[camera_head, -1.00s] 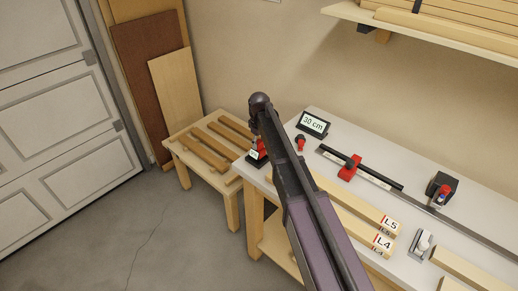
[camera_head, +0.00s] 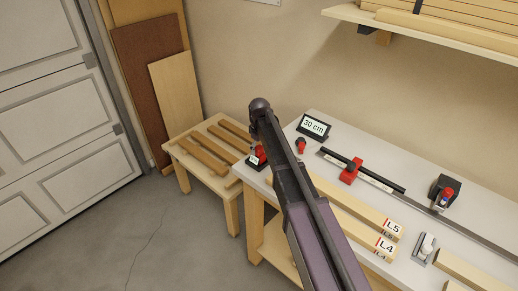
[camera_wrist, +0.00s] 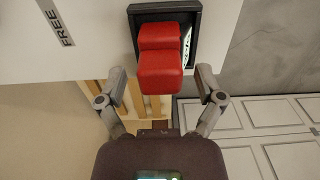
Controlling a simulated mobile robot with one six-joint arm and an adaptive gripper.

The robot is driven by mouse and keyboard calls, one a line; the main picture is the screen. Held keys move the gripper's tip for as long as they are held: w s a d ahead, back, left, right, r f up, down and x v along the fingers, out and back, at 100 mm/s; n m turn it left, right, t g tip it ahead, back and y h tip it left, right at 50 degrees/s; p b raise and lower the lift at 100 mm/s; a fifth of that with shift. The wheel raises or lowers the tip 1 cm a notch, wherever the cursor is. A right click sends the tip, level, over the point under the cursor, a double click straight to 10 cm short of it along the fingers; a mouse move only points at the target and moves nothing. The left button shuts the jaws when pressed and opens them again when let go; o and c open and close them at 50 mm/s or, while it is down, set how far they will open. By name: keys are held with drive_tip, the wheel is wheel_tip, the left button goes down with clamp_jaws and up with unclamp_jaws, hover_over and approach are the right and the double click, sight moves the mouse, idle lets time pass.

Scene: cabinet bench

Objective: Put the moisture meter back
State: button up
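A red two-stepped block, probably the moisture meter (camera_wrist: 160,68), sits in a square black holder (camera_wrist: 194,12) at the bench edge in the wrist view. In the head view the red block (camera_head: 258,153) shows at the bench's near left corner, partly hidden by my arm. My gripper (camera_wrist: 161,80) is open, with one finger to each side of the red block and a visible gap on both sides. I cannot tell how deep the fingers reach along it. A pale marked face shows inside the holder's right side.
The floor in front is clear.

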drive_tip(key=shift+r, duration=0.1)
idle(0.3)
wheel_tip(320, 180, up, 12)
drive_tip(key=p, duration=1.2)
drive_tip(key=shift+d, duration=0.1)
idle(0.8)
drive_tip(key=s+d+m, duration=1)
drive_tip(key=s+d, duration=1.2)
drive_tip(key=s, duration=0.4)
drive_tip(key=shift+d, duration=0.35)
